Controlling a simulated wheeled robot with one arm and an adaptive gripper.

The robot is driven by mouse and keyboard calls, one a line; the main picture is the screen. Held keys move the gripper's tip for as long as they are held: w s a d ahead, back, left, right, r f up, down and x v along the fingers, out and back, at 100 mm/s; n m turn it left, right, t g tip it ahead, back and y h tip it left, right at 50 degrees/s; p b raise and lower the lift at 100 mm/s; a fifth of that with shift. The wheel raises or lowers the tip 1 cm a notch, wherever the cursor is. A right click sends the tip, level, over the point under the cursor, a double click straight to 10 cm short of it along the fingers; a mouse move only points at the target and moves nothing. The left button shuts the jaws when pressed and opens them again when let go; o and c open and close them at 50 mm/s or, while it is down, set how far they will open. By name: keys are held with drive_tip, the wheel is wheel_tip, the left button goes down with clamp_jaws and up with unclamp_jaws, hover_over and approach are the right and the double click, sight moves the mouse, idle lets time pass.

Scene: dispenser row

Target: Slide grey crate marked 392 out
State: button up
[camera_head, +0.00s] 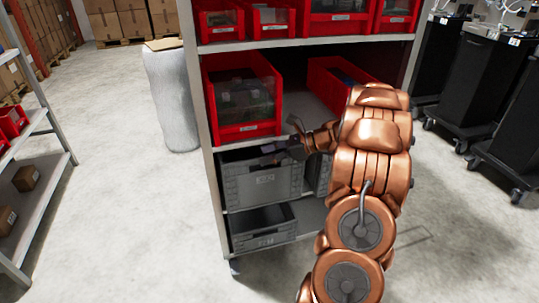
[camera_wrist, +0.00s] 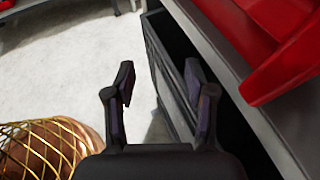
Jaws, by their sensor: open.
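A grey crate (camera_head: 262,184) sits on a lower shelf of the rack, below a red bin; its label is too small to read. A second grey crate (camera_head: 262,230) stands on the shelf beneath, its marking also unclear. My gripper (camera_head: 296,142) is at the upper crate's top, near its right front corner. In the wrist view my gripper (camera_wrist: 160,78) is open, with one finger outside and the other over the inside of a dark crate wall (camera_wrist: 168,75). Contact with the wall cannot be told. My arm hides part of the shelf to the right.
Red bins (camera_head: 243,100) fill the shelves above, close over my gripper. The grey rack's left post (camera_head: 205,150) stands beside the crates. Another shelf (camera_head: 35,190) is at the far left, with open floor (camera_head: 130,215) between. Black wheeled cabinets (camera_head: 470,85) stand right.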

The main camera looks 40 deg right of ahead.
sight(245, 161)
drive_tip(key=shift+b+x, duration=0.65)
drive_tip(key=shift+x, duration=3)
drive_tip(key=shift+c, duration=0.3)
clamp_jaws()
